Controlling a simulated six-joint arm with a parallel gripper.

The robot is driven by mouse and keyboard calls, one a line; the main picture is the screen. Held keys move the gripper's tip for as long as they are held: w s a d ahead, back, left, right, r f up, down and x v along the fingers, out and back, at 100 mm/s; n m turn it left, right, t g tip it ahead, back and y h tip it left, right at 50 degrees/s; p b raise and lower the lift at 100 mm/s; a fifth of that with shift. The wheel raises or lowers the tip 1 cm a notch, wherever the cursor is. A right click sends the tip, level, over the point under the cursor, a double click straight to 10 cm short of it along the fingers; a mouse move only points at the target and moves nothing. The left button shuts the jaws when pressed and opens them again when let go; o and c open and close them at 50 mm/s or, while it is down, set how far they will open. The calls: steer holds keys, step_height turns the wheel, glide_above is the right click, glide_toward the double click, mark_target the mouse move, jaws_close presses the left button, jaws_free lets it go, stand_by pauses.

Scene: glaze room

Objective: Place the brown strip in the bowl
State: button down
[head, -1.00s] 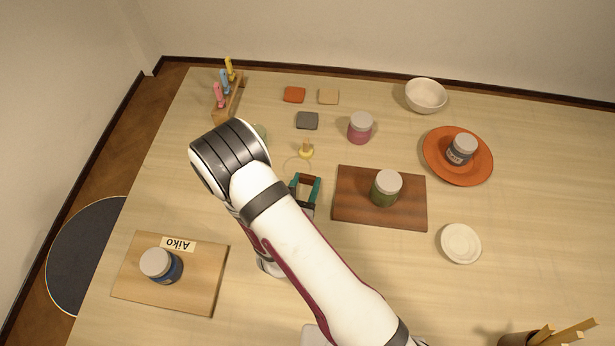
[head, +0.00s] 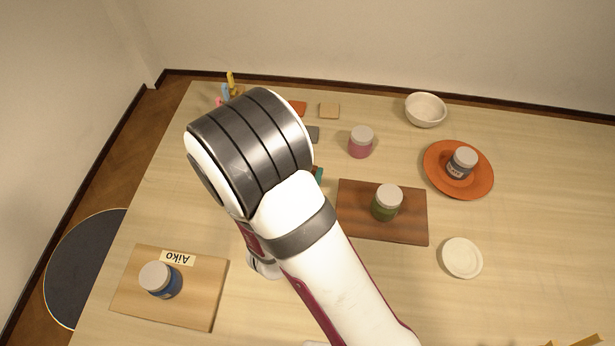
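The white bowl (head: 426,110) stands upright and empty at the back right of the table. My gripper (head: 318,174) is almost wholly hidden behind my own arm; only a sliver of teal finger shows, just left of the dark wooden board. I cannot tell its opening or what is between its fingers. No brown strip shows now; one second ago a small brown piece showed between the teal fingers, and that spot is now covered. The gripper is well left of and nearer than the bowl.
A pink jar (head: 360,142) stands between my gripper and the bowl. A green jar (head: 386,203) is on the dark board (head: 410,226). An orange plate (head: 476,187) holds a grey jar (head: 461,163). A white saucer (head: 461,258) lies at right. A blue jar (head: 161,280) is on the Aiko board (head: 205,300).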

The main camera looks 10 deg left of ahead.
steer(key=shift+w, duration=0.1)
steer(key=shift+n+y, duration=0.3)
steer(key=shift+y, duration=0.1)
steer(key=w, duration=0.3)
steer(key=w+a, duration=0.1)
steer(key=w, duration=0.7)
steer(key=shift+a+f, duration=0.1)
steer(key=shift+a, duration=0.1)
steer(key=w+d+r+n+y, duration=0.1)
steer(key=w+d, duration=0.2)
steer(key=w, duration=0.3)
steer(key=w+d+r+y, duration=0.1)
steer(key=w+d, duration=0.3)
steer(key=w, duration=0.1)
step_height(320, 180, up, 2)
steer(key=h, duration=0.1)
glide_above(428, 109)
steer(key=s+a, duration=0.2)
steer(key=s, duration=0.3)
step_height(428, 109, down, 10)
steer(key=shift+c, duration=1.4)
jaws_free()
